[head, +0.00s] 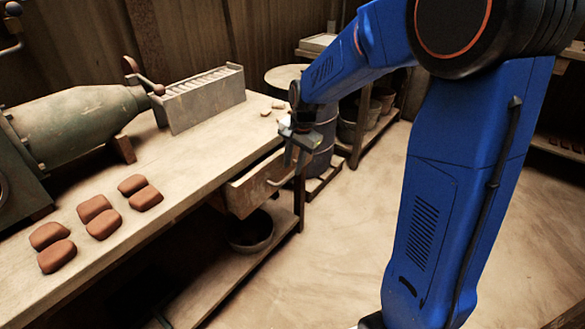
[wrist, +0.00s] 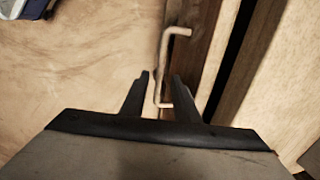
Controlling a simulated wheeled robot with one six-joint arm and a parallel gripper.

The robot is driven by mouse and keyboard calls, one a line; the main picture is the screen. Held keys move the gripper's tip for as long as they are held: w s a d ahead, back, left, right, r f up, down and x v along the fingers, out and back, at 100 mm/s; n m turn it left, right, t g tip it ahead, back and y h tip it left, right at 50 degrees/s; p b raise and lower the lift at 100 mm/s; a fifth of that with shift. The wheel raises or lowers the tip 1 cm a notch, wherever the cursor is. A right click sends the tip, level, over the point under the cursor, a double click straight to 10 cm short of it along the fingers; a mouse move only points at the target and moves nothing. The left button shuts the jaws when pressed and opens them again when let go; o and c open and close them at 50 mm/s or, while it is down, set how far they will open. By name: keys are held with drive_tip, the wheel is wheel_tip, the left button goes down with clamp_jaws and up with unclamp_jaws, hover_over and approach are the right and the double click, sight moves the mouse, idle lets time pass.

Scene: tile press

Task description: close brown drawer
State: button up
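The brown drawer (head: 258,182) sits under the workbench top and is pulled partly out toward the floor side. Its front carries a pale bar handle (head: 280,177). In the wrist view the handle (wrist: 164,62) runs up from between my fingers, along the drawer front (wrist: 205,50). My gripper (head: 299,150) is just beside the drawer front in the head view. In the wrist view my gripper (wrist: 162,82) has its two dark fingers apart, one on each side of the handle's lower part. I cannot tell whether either finger touches it.
The workbench (head: 190,165) bears several reddish clay lumps (head: 94,208), a green cylindrical machine (head: 75,125) and a grey slotted box (head: 203,98). A bowl (head: 249,232) stands on the shelf below the drawer. A barrel (head: 323,130) stands behind my gripper. The floor to the right is clear.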

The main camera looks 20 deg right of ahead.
sight(282, 160)
drive_tip(key=shift+w+a+f, duration=0.1)
drive_tip(key=shift+w+f, duration=0.05)
drive_tip(key=shift+f, duration=0.8)
clamp_jaws()
drive_tip(key=shift+w+a+r, duration=0.1)
drive_tip(key=shift+w+a, duration=0.55)
drive_tip(key=shift+w, duration=0.3)
drive_tip(key=shift+w+a, duration=0.65)
drive_tip(key=shift+w, duration=0.25)
unclamp_jaws()
drive_tip(key=shift+w+a, duration=0.1)
wheel_tip(282, 160, up, 17)
drive_tip(key=s+d, duration=0.2)
drive_tip(key=shift+s, duration=0.4)
